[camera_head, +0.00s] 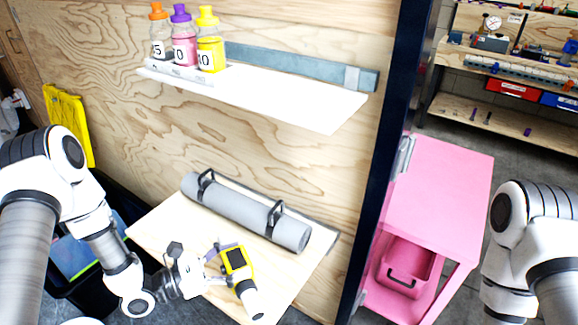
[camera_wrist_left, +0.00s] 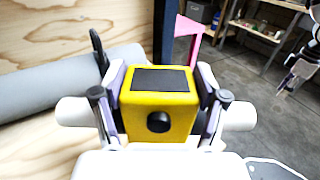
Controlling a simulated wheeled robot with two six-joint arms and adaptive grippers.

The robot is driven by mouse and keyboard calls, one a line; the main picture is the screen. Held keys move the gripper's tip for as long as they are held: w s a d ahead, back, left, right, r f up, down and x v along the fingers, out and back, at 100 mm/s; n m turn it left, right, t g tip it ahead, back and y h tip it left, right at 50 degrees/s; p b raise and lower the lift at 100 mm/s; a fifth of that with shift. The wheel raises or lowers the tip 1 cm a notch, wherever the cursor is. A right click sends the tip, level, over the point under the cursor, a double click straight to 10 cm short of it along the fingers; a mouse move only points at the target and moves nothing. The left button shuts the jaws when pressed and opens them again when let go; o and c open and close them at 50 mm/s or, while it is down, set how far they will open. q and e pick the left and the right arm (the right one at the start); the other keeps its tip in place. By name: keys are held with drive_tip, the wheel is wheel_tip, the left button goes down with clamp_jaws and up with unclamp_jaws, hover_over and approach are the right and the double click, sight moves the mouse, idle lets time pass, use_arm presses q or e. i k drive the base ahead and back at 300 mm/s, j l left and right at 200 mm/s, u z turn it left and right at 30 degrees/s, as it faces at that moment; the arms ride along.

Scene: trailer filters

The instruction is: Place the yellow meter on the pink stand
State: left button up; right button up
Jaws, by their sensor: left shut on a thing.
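The yellow meter (camera_head: 238,262) has a dark screen and is at the left gripper, above the wooden table. In the left wrist view the yellow meter (camera_wrist_left: 160,100) sits between the two fingers, its dark screen and black knob facing the camera. My left gripper (camera_head: 214,264) is shut on the meter. The pink stand (camera_head: 437,190) is at the right, beyond the dark post, with a flat bare top; a small pink corner of it shows in the left wrist view (camera_wrist_left: 187,27).
A grey cylinder (camera_head: 240,208) lies in black brackets on the wooden table (camera_head: 160,228). A white shelf (camera_head: 300,105) with several bottles is above. A dark post (camera_head: 392,130) stands between the table and the pink stand. A pink bin (camera_head: 408,268) sits below the stand's top.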

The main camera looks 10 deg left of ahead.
sight(421, 161)
drive_tip(key=k+z, duration=0.2)
drive_tip(key=z, duration=0.3)
drive_tip(key=k+l+z, duration=0.1)
drive_tip(key=z, duration=0.35)
drive_tip(key=k+l+z, duration=0.2)
drive_tip(key=z, duration=0.3)
drive_tip(key=i+z, duration=0.35)
drive_tip(key=i, duration=1.75)
drive_tip(key=i+j+u, duration=0.1)
drive_tip(key=i+u, duration=0.2)
drive_tip(key=u, duration=0.15)
drive_tip(key=i+u, duration=0.3)
drive_tip(key=u, duration=0.15)
drive_tip(key=i+u, duration=0.3)
drive_tip(key=u, duration=0.15)
drive_tip(key=i+l+u, duration=0.25)
drive_tip(key=u, duration=0.2)
